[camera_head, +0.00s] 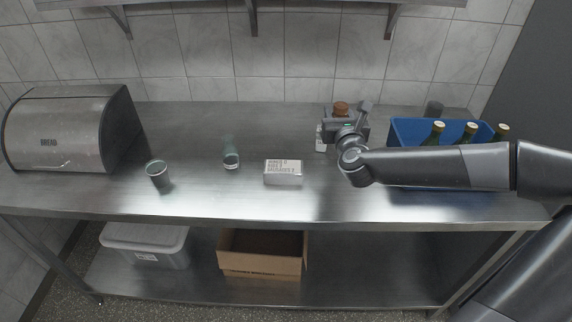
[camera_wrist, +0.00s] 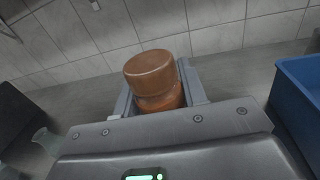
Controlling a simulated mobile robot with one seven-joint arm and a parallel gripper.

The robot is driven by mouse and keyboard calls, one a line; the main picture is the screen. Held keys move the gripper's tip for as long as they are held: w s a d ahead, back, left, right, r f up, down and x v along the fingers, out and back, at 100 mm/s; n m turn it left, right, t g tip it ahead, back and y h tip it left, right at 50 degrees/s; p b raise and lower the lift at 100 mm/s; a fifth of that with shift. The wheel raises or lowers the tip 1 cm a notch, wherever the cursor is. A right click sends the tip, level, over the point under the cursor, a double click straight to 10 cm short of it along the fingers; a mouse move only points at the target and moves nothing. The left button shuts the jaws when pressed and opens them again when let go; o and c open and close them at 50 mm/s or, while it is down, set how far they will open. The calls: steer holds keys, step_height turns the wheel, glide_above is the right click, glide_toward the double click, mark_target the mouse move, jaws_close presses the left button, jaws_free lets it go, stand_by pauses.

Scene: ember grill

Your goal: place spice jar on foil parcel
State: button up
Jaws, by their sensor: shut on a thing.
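The spice jar, with a brown-orange lid and reddish-brown contents, fills the middle of the wrist view (camera_wrist: 152,75). In the head view its brown lid (camera_head: 341,107) shows just behind my gripper (camera_head: 343,118). My gripper (camera_wrist: 160,95) is shut on the jar, one finger on each side. The jar's base is hidden, so I cannot tell whether it touches the counter. A pale, silvery block with dark printing (camera_head: 283,173), perhaps the foil parcel, lies on the counter to the left of and nearer than my gripper. Its top looks bare.
A blue crate (camera_wrist: 300,88) with green bottles stands right of my gripper, partly behind my arm. A small pale object (camera_head: 320,140) stands just left of the gripper. Two glasses (camera_head: 158,174) (camera_head: 231,158) and a steel bread bin (camera_head: 65,128) are further left.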

steer(key=s+a+r+n+y, duration=0.2)
steer(key=s+a+y, duration=0.1)
steer(key=s+a, duration=0.3)
glide_above(272, 161)
step_height(272, 161, down, 7)
steer(key=shift+s+f+g, duration=0.1)
steer(key=shift+f+g, duration=0.2)
steer(key=shift+f, duration=1.55)
steer(key=shift+f, duration=0.2)
steer(key=o, duration=1)
steer(key=shift+o, duration=0.2)
